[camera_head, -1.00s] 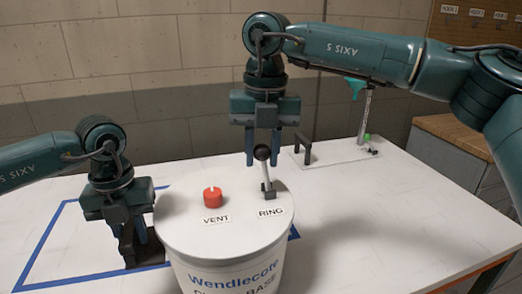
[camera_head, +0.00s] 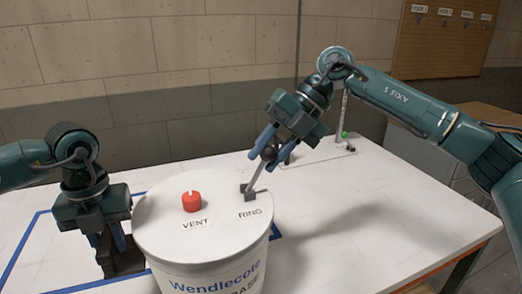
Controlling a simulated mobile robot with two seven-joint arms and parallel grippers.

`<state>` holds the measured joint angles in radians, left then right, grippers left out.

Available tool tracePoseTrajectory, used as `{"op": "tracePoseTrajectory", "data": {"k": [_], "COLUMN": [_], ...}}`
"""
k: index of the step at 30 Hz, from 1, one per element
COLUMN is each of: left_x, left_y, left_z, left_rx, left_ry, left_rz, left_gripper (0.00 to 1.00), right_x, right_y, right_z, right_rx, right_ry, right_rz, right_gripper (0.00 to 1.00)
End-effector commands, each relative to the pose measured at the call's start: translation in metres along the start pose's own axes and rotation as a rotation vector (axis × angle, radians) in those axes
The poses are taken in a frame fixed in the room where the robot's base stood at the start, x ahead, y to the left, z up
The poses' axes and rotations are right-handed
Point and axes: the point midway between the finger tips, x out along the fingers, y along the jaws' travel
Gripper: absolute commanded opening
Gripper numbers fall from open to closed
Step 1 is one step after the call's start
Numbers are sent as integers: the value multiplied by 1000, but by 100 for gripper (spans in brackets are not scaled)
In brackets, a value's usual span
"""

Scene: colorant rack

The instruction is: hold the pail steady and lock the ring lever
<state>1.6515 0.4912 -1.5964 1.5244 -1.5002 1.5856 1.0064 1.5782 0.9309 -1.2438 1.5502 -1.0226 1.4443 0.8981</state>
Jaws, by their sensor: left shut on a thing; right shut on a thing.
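The white pail (camera_head: 165,235) stands on the table with a red VENT knob (camera_head: 191,202) and a RING label on its lid. The ring lever (camera_head: 256,178) rises from a dark base on the lid and leans to the right, with a dark ball at its top. My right gripper (camera_head: 267,154) is shut on the ball, tilted along with the lever. My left gripper (camera_head: 114,247) points down at the pail's left side, shut on a dark block (camera_head: 122,263). I cannot tell whether that block is joined to the pail.
Blue tape (camera_head: 32,240) marks a rectangle on the white table (camera_head: 340,215). A clear plate with a stand (camera_head: 345,120) is at the back right. A pegboard with labels (camera_head: 445,40) hangs on the wall. The table's right side is clear.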

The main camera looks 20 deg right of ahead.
Motion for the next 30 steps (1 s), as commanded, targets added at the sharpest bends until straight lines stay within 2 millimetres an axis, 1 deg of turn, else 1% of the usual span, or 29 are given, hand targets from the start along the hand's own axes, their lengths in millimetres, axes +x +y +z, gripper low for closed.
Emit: {"op": "tracePoseTrajectory", "data": {"k": [1,6,21,22,28,30], "left_x": [0,1,1,1,1,1], "left_y": [2,2,2,2,2,2], "left_z": [0,0,0,0,0,0], "left_rx": [-3,-3,-5,-5,-5,-5], "left_ry": [0,0,1,1,1,1], "left_rz": [3,3,5,5,5,5], "left_gripper": [0,0,0,0,0,0], "right_x": [0,0,-1,-1,-1,-1], "right_y": [-5,-8,-10,-10,-9,-8], "right_z": [1,1,2,2,2,2], "right_rx": [7,6,6,6,4,3], "right_ry": [6,14,14,14,13,13], "right_rz": [14,54,67,67,69,70], "right_gripper": [0,0,0,30,47,49]}}
